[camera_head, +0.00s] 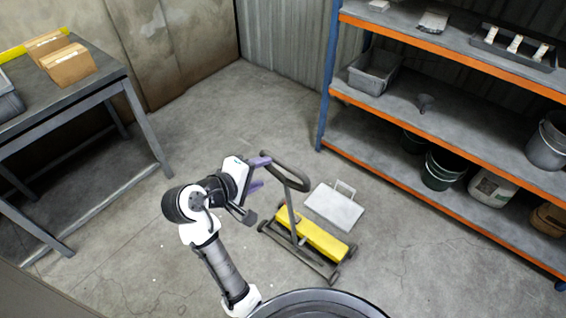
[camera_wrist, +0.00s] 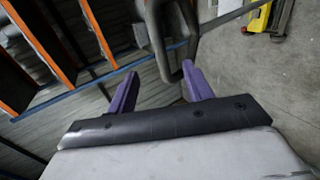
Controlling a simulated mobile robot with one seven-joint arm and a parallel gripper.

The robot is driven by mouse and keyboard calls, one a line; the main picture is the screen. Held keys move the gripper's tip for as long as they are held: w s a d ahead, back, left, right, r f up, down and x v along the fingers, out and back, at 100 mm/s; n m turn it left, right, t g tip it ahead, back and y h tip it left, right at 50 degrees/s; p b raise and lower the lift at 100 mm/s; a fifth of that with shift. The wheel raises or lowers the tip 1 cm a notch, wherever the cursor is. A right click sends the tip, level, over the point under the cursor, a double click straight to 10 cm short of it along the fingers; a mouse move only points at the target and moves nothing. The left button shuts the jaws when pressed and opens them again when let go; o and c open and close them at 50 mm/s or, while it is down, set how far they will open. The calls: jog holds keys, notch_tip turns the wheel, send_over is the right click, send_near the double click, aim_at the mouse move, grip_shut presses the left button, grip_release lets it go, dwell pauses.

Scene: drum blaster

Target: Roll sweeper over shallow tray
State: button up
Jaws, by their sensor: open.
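The sweeper (camera_head: 311,233) stands on the concrete floor with a yellow body, small dark wheels and a dark handle (camera_head: 287,176) rising up and to the left. The shallow tray (camera_head: 335,208) is pale grey, with a raised loop at its far edge. It lies flat on the floor just beyond the sweeper, apart from the sweeper's wheels as far as I can tell. My gripper (camera_head: 259,173) is open beside the handle loop. In the wrist view, the purple fingers (camera_wrist: 158,90) point toward the handle (camera_wrist: 172,45), which passes ahead of and between them. Contact is not clear.
An orange-and-blue shelf (camera_head: 440,140) with bins and buckets stands at the right. A metal workbench (camera_head: 75,110) with cardboard boxes (camera_head: 70,64) stands at the left. The floor between them is clear behind the sweeper. A dark round rim (camera_head: 318,296) shows at the bottom.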

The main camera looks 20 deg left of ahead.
aim_at(281, 165)
jog(key=b+x, duration=0.3)
jog(key=x, duration=0.7)
jog(key=shift+w+d+f+b, duration=0.1)
jog(key=shift+w+b, duration=0.2)
jog(key=shift+b, duration=0.05)
